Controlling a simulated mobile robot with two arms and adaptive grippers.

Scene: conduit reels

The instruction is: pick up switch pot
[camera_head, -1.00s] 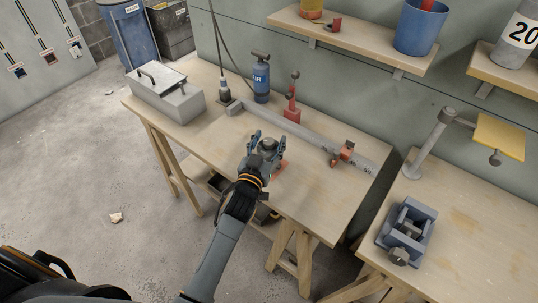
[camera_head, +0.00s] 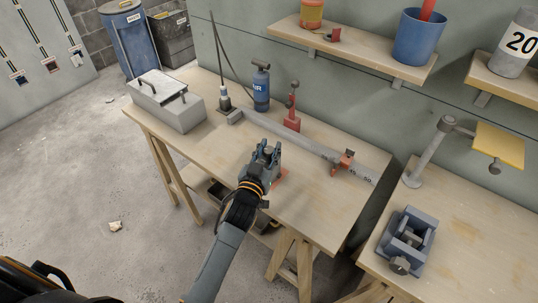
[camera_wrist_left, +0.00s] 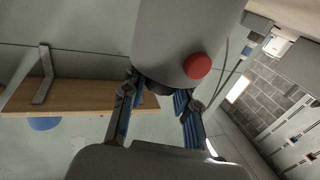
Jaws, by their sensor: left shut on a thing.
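The switch pot shows in the left wrist view as a large grey rounded body (camera_wrist_left: 180,35) with a red button (camera_wrist_left: 197,66) on its side. My left gripper (camera_wrist_left: 160,85) is shut on it, with a finger on either side of its near end. In the head view my left gripper (camera_head: 265,157) is over the front part of the wooden workbench (camera_head: 215,150) and hides most of the pot. I cannot tell whether the pot touches the bench. My right gripper is not in view.
An orange-red patch (camera_head: 281,181) lies beside the gripper. Behind are a long grey bar (camera_head: 290,133), a red stand (camera_head: 292,118) and a blue air bottle (camera_head: 261,88). A grey metal box (camera_head: 168,103) stands at the left. A vise (camera_head: 407,238) is on the right bench.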

